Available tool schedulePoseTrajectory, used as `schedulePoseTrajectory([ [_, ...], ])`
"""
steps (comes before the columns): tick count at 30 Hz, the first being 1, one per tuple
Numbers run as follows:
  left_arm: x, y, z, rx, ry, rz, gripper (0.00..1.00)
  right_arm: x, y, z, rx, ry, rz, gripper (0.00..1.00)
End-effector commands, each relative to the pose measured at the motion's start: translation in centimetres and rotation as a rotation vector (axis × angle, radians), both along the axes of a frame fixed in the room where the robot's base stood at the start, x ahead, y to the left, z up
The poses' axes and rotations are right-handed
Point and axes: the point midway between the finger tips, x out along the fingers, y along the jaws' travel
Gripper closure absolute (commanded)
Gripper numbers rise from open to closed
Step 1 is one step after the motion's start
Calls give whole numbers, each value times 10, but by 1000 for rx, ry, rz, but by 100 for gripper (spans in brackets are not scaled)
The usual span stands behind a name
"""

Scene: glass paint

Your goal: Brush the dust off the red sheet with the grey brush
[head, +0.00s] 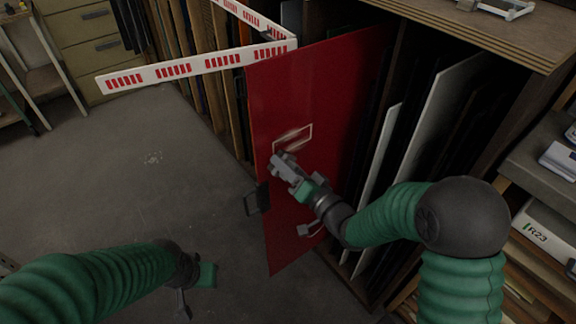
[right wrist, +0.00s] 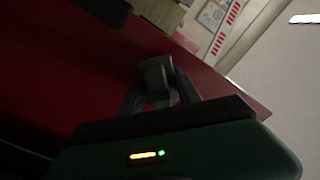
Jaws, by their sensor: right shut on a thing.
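The red sheet (head: 315,95) stands upright and angled at the front of a rack. It has a pale rectangular outline with a whitish smear (head: 293,138) inside it. My right gripper (head: 303,188) is in front of the sheet, shut on the grey brush (head: 284,166), whose head is just below the outline. I cannot tell if the brush touches the sheet. In the right wrist view the brush (right wrist: 157,82) sits between the fingers, with the red sheet (right wrist: 60,75) behind. My left gripper (head: 190,290) is low over the floor, away from the sheet; its fingers are unclear.
A red-and-white barrier (head: 190,67) runs near the sheet's top left corner. A black handle-like piece (head: 257,199) is at the sheet's left edge. Other panels (head: 440,110) stand in the rack to the right. The grey floor (head: 120,190) at left is mostly clear.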

Motion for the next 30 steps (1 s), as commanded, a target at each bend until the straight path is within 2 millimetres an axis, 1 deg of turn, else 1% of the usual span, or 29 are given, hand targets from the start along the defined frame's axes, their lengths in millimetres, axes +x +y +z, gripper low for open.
schedulePoseTrajectory([
  [30, 0, 0, 0, 0, 0, 0, 64, 14, 10, 0, 0, -1, -1, 93],
])
